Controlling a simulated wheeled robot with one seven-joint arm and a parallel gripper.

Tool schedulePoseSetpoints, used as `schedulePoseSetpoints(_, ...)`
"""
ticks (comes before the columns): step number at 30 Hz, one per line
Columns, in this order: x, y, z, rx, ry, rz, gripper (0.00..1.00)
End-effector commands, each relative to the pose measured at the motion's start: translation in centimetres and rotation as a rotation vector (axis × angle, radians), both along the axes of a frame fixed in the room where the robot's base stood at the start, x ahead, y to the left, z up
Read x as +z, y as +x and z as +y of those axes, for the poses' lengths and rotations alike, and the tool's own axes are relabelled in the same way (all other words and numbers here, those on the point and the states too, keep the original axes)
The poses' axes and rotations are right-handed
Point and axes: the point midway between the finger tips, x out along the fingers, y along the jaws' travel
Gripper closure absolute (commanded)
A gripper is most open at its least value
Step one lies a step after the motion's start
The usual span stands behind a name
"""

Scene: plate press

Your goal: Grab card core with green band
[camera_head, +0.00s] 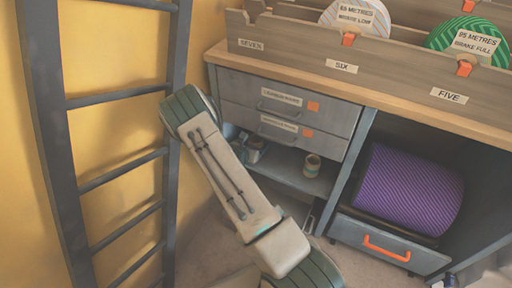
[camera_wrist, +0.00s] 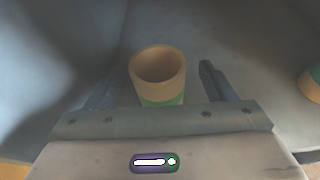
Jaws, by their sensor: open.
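The card core with the green band (camera_wrist: 158,70) stands upright on a grey shelf in the wrist view. It is a short tan tube with an open top, and its green band shows low on the side facing me. My gripper (camera_wrist: 157,78) is open, with one finger on each side of the core and a gap visible on both sides. The core's lower part is hidden behind the gripper body. In the head view my arm reaches toward the open shelf, and the gripper there is mostly hidden.
A second card core (camera_head: 312,165) with a teal band stands to the right on the shelf; its edge shows in the wrist view (camera_wrist: 313,84). Drawers (camera_head: 285,105) sit above the shelf. A purple roll (camera_head: 408,192) lies right. A ladder (camera_head: 120,100) stands left.

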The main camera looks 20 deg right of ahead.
Motion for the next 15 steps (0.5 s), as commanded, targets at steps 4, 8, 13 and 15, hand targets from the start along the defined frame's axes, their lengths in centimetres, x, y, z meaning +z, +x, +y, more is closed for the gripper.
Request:
schedulePoseSetpoints(4, -0.8, 1.6, -1.8, -0.003, -0.001, -0.002, 0.23)
schedulePoseSetpoints(8, -1.1, 2.4, -2.8, -0.001, 0.0, -0.001, 0.23)
schedulePoseSetpoints(13, -1.0, 2.7, -3.0, 0.0, 0.0, -0.001, 0.23)
schedulePoseSetpoints(15, -1.0, 2.6, -3.0, 0.0, 0.0, -0.001, 0.23)
